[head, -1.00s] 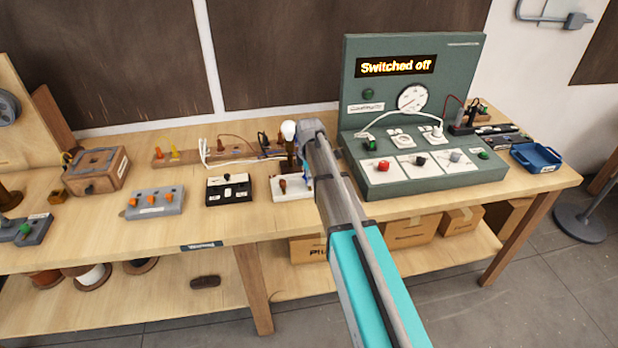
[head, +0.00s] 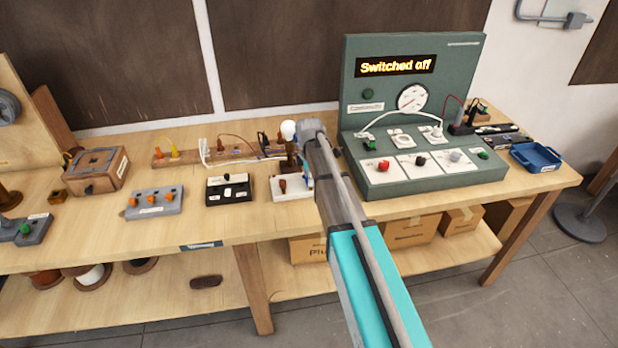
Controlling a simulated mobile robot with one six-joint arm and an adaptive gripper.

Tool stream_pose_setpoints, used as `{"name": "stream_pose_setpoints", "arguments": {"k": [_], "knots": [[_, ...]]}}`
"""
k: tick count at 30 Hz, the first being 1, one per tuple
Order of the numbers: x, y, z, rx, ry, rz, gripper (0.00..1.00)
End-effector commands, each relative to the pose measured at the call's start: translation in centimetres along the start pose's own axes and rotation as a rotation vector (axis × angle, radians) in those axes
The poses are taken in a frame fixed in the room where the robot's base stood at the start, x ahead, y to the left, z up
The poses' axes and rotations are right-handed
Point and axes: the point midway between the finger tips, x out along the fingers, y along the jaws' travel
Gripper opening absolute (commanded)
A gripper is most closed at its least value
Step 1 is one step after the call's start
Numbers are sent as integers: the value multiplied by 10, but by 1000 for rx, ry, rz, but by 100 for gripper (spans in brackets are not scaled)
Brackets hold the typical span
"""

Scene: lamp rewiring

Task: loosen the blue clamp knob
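The lamp fixture stands on a white base (head: 291,188) near the bench's front edge, with a white bulb (head: 289,130) on top and a brown knob (head: 283,186) at its front. A small blue part (head: 307,172) shows at its right side, against my arm; it may be the blue clamp knob, but it is too small and too covered to be sure. My arm reaches up from the bottom and ends beside the bulb. My gripper's fingers cannot be made out behind the arm, so I cannot tell whether they touch the knob.
The green test panel (head: 362,75) stands right of the arm and reads "Switched off". A black switch box (head: 229,198) and a grey block with orange knobs (head: 154,210) are to the left. A blue tray (head: 536,158) is at the far right.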

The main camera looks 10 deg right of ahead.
Motion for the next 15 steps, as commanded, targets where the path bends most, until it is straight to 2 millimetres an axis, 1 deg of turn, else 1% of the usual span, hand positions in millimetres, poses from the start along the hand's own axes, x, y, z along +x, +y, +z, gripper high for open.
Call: {"name": "stream_pose_setpoints", "arguments": {"k": [8, 15], "knots": [[0, 0, 0, 15, 0, 1, 51], [0, 0, 0, 91, 1, 1, 51]]}}
